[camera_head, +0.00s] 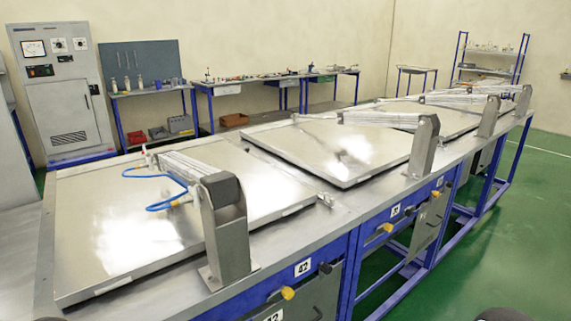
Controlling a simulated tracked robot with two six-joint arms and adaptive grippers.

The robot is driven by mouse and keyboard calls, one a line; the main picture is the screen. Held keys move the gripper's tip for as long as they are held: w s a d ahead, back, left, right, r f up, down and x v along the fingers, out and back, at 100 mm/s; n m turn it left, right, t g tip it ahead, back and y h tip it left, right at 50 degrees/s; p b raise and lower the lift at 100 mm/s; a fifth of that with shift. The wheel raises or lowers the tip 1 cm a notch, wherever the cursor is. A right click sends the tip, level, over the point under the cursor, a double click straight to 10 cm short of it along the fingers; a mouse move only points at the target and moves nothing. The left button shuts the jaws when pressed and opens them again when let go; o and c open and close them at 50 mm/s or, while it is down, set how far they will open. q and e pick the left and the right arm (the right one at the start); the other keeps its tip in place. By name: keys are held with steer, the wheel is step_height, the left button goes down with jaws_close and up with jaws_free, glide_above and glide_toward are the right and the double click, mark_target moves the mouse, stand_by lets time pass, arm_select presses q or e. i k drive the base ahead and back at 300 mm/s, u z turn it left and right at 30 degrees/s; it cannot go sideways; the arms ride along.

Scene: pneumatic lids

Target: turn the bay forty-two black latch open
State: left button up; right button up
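A yellow knob (288,293) is below and left of the label. Another dark handle (318,313) shows lower, by the grey door, partly cut off by the bottom edge. I cannot tell the latch's turn position at this size. Neither gripper shows. A dark rounded shape at the bottom right edge is too cropped to identify.
A metal lid (190,225) lies flat on the bench behind the rail. A grey upright bracket (227,236) with a thick arm stands above bay forty-two. Similar bays run back to the right. Green floor (480,250) is free at the right.

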mark_target(326, 269)
steer(key=u, duration=0.9)
steer(key=i, duration=0.15)
steer(key=z, duration=3)
steer(key=i, duration=0.15)
steer(key=z, duration=0.15)
steer(key=i, duration=0.4)
steer(key=u, duration=4.25)
steer(key=k, duration=0.1)
steer(key=z, duration=2)
